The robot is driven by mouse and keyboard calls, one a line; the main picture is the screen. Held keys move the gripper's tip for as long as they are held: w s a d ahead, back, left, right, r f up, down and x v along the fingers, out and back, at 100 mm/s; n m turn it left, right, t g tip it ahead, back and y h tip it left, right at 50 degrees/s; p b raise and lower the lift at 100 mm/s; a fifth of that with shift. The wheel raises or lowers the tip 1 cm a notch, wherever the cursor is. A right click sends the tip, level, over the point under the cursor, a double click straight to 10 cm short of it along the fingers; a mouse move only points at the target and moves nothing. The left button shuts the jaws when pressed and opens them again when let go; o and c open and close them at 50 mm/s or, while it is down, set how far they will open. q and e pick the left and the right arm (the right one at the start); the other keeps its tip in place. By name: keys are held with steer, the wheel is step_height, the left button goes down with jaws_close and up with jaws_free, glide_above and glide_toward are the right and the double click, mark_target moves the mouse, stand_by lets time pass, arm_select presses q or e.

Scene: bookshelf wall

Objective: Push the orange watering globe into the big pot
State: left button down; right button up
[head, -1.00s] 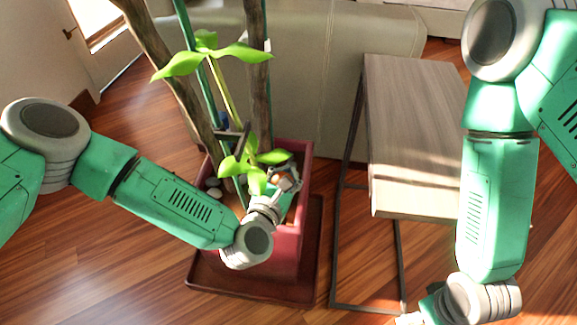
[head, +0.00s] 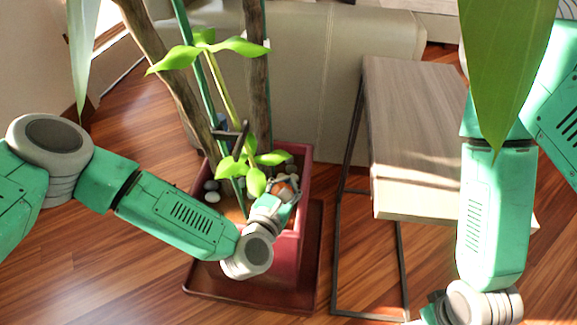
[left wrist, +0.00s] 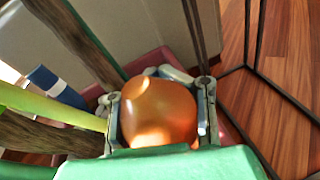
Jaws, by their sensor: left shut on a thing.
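The big pot (head: 292,240) is a square dark red planter with pebbles, soil, thick stems and a green plant in it. My left gripper (head: 286,188) is over the pot's inside near its right wall. It is shut on the orange watering globe (left wrist: 158,112), which sits between the two fingers in the left wrist view. In the head view only a small bit of the globe (head: 291,181) shows past the gripper. The globe's lower end is hidden, so I cannot tell whether it touches the soil.
A wooden side table (head: 415,125) with a dark metal frame stands right of the pot. A beige sofa (head: 335,75) is behind. The pot stands on a dark red tray (head: 205,285). A large leaf (head: 506,70) hangs in front of my right arm.

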arm_select(q)
steer(key=shift+f, duration=2.75)
